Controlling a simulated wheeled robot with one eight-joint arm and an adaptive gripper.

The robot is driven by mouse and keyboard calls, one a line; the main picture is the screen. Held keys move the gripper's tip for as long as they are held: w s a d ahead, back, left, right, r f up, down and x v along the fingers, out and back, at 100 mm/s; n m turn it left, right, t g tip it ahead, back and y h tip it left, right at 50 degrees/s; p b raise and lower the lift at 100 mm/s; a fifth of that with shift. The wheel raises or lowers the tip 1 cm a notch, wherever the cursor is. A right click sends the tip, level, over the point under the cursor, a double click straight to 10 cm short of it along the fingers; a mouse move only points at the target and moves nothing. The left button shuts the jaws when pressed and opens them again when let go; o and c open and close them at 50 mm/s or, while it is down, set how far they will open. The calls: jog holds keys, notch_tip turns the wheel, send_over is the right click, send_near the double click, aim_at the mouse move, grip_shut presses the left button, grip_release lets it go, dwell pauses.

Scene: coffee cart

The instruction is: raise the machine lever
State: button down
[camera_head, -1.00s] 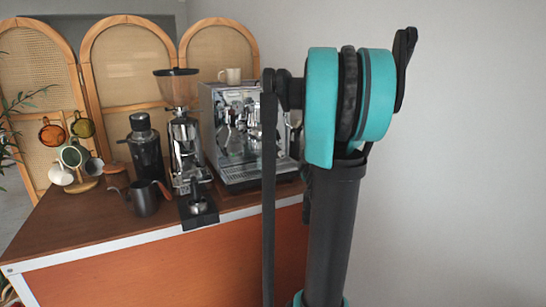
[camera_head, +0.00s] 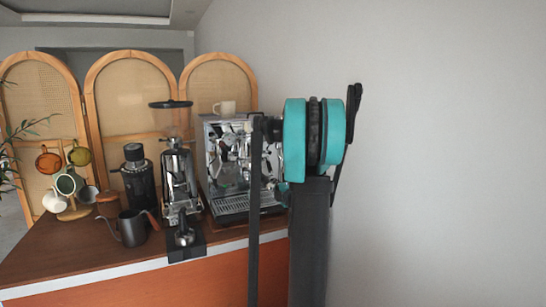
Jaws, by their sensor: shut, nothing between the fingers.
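The chrome espresso machine (camera_head: 229,165) stands on the wooden counter (camera_head: 75,248), left of my arm. Its front shows a shiny group area in the middle and a slatted drip tray at the bottom. The lever is too small among the chrome parts to tell its position. My arm's teal joint and dark links stand in front of the machine's right side and hide part of it. My gripper cannot be made out; no fingertips show.
A grinder (camera_head: 180,185) stands left of the machine, with a tamping stand (camera_head: 185,245) in front. A dark kettle (camera_head: 131,228), a black canister grinder (camera_head: 138,180) and a mug tree (camera_head: 72,212) are further left. Bare wall lies right.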

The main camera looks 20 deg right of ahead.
aim_at(270, 166)
jog(key=shift+w, duration=0.25)
jog(key=shift+r, duration=0.1)
jog(key=shift+r, duration=2.5)
jog(key=c, duration=2.3)
grip_release()
jog(key=shift+r, duration=0.3)
jog(key=shift+w+r, duration=0.15)
jog(key=shift+r, duration=2.6)
grip_shut()
jog(key=s+a+f, duration=0.1)
jog(key=s, duration=0.9)
jog(key=shift+a, duration=0.15)
jog(key=shift+s, duration=0.1)
